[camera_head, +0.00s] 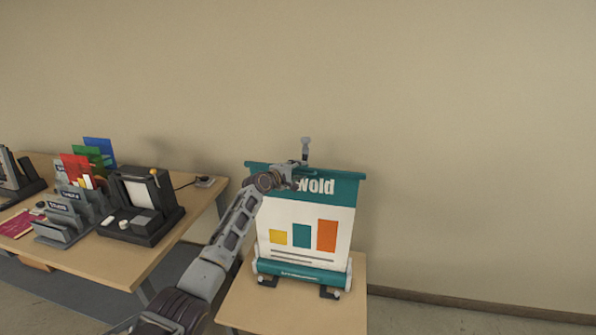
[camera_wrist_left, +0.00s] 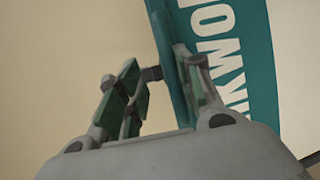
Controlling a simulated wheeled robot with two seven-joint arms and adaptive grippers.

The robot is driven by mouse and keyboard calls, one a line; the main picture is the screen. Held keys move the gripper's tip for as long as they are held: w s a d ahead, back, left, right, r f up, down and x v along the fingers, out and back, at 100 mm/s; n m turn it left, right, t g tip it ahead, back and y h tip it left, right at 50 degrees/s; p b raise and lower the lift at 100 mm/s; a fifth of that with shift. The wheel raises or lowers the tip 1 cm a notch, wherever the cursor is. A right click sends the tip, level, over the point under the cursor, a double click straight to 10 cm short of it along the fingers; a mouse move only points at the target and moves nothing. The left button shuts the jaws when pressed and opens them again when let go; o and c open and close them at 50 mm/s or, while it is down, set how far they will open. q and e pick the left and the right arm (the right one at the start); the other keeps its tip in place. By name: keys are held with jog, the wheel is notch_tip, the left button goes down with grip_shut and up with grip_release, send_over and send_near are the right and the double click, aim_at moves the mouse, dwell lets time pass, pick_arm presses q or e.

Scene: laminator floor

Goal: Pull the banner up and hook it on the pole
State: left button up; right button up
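The teal and white banner (camera_head: 338,215) stands drawn up from its teal base (camera_head: 300,274) on the small table, with a teal bar along its top edge. The grey pole top (camera_head: 305,142) shows above the middle of that bar; the rest of the pole is hidden behind the banner. My left gripper (camera_head: 297,177) is at the bar's middle, just below the pole top. My right gripper is out of view.
A wooden desk (camera_head: 110,270) at the left holds a black device (camera_head: 143,215), grey racks (camera_head: 65,222) and coloured folders (camera_head: 88,155). The small table (camera_head: 300,310) has bare room in front of the base. The wall right of the banner is clear.

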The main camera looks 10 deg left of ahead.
pick_arm(q)
jog(key=shift+s+a+r, duration=0.1)
jog(key=shift+s+r, duration=0.1)
jog(key=v, duration=1.1)
jog(key=shift+s, duration=0.2)
dwell(0.6)
jog(key=shift+a+f, duration=0.15)
jog(key=shift+f, duration=0.05)
